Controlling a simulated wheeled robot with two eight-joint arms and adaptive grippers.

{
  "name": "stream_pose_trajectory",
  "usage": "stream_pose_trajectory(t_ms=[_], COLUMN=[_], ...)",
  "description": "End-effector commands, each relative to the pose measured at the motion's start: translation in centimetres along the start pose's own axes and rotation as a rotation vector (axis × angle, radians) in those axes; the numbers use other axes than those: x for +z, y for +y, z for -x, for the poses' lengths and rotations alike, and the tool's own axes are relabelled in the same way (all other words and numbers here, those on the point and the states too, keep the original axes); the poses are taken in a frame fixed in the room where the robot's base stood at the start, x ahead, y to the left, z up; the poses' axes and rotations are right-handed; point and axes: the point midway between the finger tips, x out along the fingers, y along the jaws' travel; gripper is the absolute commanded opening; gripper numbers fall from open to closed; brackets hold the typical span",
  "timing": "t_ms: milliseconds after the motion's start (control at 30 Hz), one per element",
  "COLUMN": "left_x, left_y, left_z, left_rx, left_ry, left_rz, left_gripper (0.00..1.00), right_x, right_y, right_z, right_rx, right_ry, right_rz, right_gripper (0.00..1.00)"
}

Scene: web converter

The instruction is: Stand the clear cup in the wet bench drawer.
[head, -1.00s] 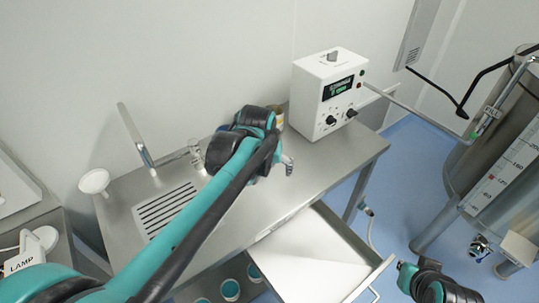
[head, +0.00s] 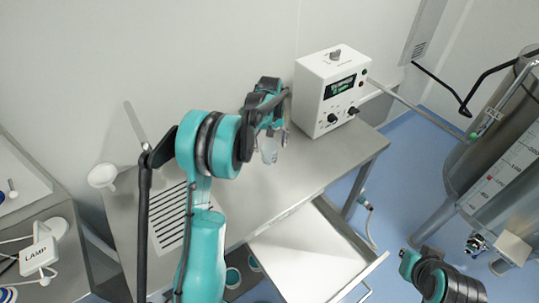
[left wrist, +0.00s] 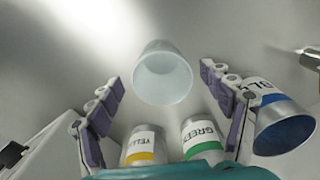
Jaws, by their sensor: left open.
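The clear cup (left wrist: 162,72) is a translucent tumbler in the left wrist view. It is ahead of my left gripper (left wrist: 158,84), in line with the gap between the spread fingers, with none closed on it. In the head view the cup (head: 269,153) shows just below my left gripper (head: 276,134), over the steel bench top (head: 290,168). I cannot tell whether a finger touches it. The wet bench drawer (head: 310,255) is pulled open below the bench's front edge, and its visible floor is bare. My right gripper is not clearly in view.
A white instrument box (head: 330,90) stands at the bench's right end. A slotted drain (head: 168,215) and white funnel (head: 103,176) are to the left. A steel tank (head: 500,165) stands right.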

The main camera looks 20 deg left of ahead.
Motion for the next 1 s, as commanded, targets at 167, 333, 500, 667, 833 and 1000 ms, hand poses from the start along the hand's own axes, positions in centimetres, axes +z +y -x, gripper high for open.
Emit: stream_pose_trajectory(t_ms=[167, 333, 500, 667, 833, 1000], left_x=[0.0, 0.0, 0.0, 0.0, 0.0, 0.0], left_y=[-0.2, -0.2, -0.2, -0.2, -0.2, -0.2], left_z=[-2.3, -4.7, -4.9, -4.9, -4.9, -4.9], left_rx=[0.0, 0.0, 0.0, 0.0, 0.0, 0.0], left_ry=[0.0, 0.001, 0.001, 0.001, 0.001, 0.001], left_rz=[0.0, -0.001, -0.001, -0.001, -0.001, -0.001], left_gripper=[0.8, 0.8, 0.8, 0.59, 0.26, 0.21], right_x=[0.5, 0.9, 0.9, 0.9, 0.9, 0.9], right_y=[0.0, 0.0, 0.0, 0.0, 0.0, 0.0], right_z=[-0.8, -1.3, -1.3, -1.2, -1.2, -1.3], right_rx=[0.0, 0.0, 0.0, 0.0, 0.0, 0.0], right_ry=[0.0, 0.0, 0.0, 0.0, 0.0, 0.0], right_rz=[0.0, 0.0, 0.0, 0.0, 0.0, 0.0], right_gripper=[0.0, 0.0, 0.0, 0.0, 0.0, 0.0])
